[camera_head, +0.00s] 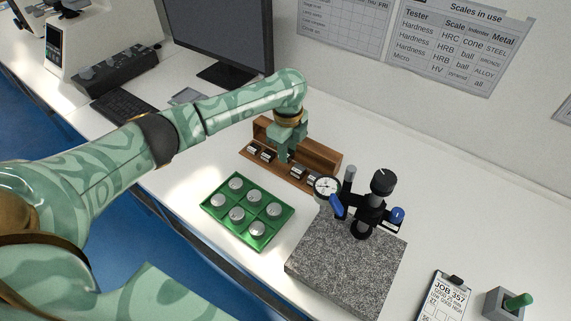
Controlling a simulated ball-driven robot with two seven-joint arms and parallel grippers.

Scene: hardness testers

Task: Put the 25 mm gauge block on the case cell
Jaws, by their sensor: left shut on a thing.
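The wooden gauge block case (322,156) lies open on the bench, with several small metal blocks in its front row. Two blocks (260,152) sit toward its left end and others (297,172) toward its right. My left gripper (283,156) points down over the middle of the case, between these groups. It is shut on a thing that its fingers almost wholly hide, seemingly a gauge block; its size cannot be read. I cannot tell whether that block touches the case cell below. My right gripper is out of view.
A green tray (234,239) with several round metal pieces lies in front of the case. A dial gauge stand (364,212) on a granite plate (345,265) is close on the right. A clipboard (442,297), keyboard (122,105) and monitor (222,35) are farther off.

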